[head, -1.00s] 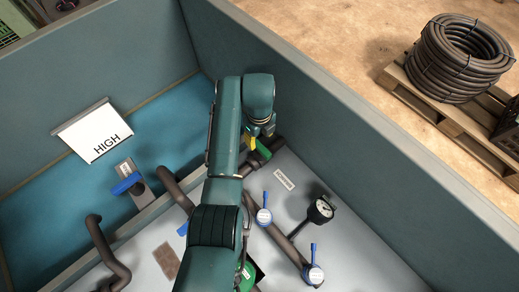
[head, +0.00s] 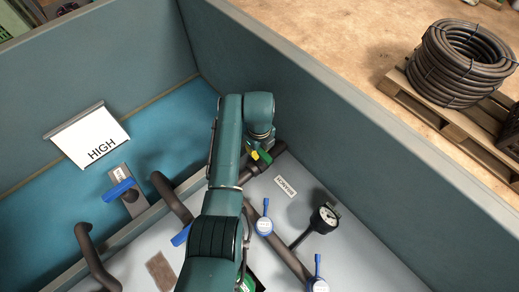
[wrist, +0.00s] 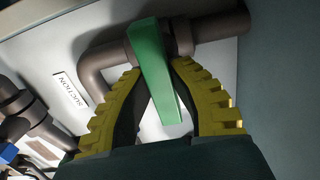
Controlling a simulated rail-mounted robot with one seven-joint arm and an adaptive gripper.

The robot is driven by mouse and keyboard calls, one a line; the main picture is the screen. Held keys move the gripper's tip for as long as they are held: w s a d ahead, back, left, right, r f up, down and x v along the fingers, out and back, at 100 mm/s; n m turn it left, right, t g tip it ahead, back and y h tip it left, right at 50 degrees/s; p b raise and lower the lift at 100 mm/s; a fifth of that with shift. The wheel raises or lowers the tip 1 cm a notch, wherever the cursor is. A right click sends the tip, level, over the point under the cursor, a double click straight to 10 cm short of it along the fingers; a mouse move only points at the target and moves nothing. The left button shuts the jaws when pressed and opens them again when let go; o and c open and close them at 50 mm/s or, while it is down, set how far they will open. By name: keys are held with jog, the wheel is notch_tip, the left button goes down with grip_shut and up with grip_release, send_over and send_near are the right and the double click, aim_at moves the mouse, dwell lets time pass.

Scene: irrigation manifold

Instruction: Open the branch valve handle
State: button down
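A green lever handle (wrist: 154,75) on a dark pipe fitting fills the middle of the wrist view. My gripper (wrist: 158,66) has one yellow-ribbed finger on each side of it, with the tips drawn in close against the handle. The handle's lower end hangs between the fingers. In the head view my gripper (head: 259,155) is at the pipe beside the inner wall, and only a bit of green shows there. The contact faces are partly hidden. Which valve is the branch valve is not readable.
A SUCTION label (wrist: 70,90) sits beside the pipe elbow. Blue-handled valves (head: 264,226) and a black gauge (head: 325,218) stand on the grey panel. Another blue handle (head: 118,190) is near the HIGH sign (head: 88,137). The teal wall (head: 330,130) rises close to my gripper.

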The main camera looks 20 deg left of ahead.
jog(key=shift+f+n+p, duration=0.1)
jog(key=shift+n+p, duration=0.2)
jog(key=n+p, duration=0.2)
jog(key=n, duration=0.1)
jog(key=shift+s, duration=0.1)
jog(key=n+p, duration=0.1)
jog(key=n, duration=0.4)
jog(key=shift+f, duration=0.1)
jog(key=n, duration=0.4)
jog(key=shift+n, duration=0.3)
jog(key=n, duration=0.4)
jog(key=shift+n, duration=0.3)
jog(key=c, duration=0.9)
grip_release()
